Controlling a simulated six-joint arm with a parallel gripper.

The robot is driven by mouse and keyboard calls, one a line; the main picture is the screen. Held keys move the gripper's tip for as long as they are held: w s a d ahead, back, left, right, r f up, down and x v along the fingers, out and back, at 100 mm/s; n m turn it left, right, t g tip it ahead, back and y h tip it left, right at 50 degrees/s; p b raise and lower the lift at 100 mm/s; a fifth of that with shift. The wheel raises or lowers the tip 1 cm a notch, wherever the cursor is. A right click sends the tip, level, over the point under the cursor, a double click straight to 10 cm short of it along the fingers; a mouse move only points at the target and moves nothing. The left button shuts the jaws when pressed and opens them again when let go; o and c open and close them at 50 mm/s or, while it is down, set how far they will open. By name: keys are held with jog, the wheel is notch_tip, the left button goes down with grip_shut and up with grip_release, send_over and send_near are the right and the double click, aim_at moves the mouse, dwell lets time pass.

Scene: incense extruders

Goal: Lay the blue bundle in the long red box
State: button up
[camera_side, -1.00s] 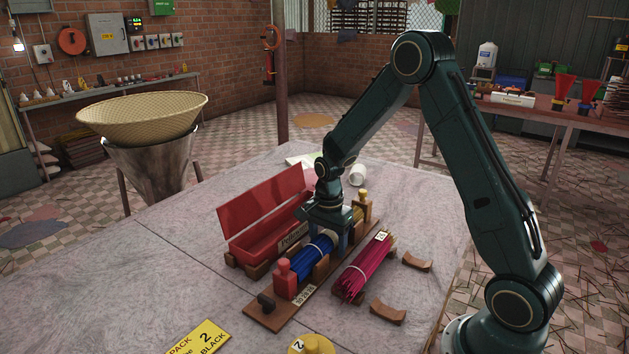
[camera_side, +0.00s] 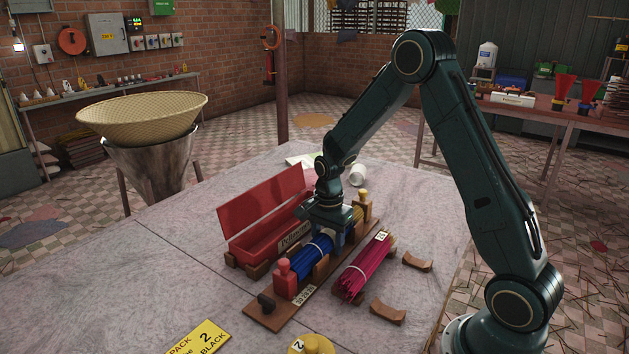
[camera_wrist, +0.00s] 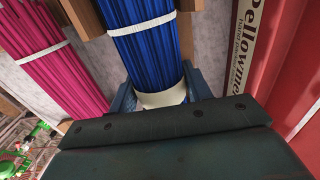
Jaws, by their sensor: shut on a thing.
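The blue bundle (camera_side: 315,252) lies in a wooden stand with a red block at its near end. My gripper (camera_side: 338,238) reaches down over the bundle's middle and is shut on it. In the wrist view the blue bundle (camera_wrist: 150,52) runs between the fingers of my gripper (camera_wrist: 160,92), with a pale band at the grip. The long red box (camera_side: 262,240) is open just left of the stand, its lid raised at the back. It shows on the right of the wrist view (camera_wrist: 288,60). The bundle's far part is hidden behind the gripper.
A magenta bundle (camera_side: 364,265) lies on supports just right of the stand. Two small wooden cradles (camera_side: 417,261) sit further right. A yellow card (camera_side: 199,341) and a yellow round object (camera_side: 311,345) are at the front. The table's left side is clear.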

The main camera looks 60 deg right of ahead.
jog(key=shift+r, duration=2.45)
jog(key=shift+r, duration=0.1)
jog(key=shift+w+d+r+m, duration=0.25)
jog(key=shift+r+m, duration=0.25)
jog(key=shift+m, duration=0.2)
jog(key=shift+w+d+r+m, duration=0.25)
jog(key=shift+r+m, duration=0.25)
jog(key=shift+m, duration=0.2)
jog(key=w+a+r, duration=0.4)
jog(key=r, duration=0.6)
jog(key=w+a+r, duration=0.4)
jog(key=a+r, duration=0.1)
jog(key=r, duration=0.4)
jog(key=n, duration=2.1)
send_over(328, 230)
jog(key=w+a, duration=0.2)
jog(key=a, duration=0.3)
jog(key=shift+a+f, duration=0.1)
jog(key=shift+f, duration=8.5)
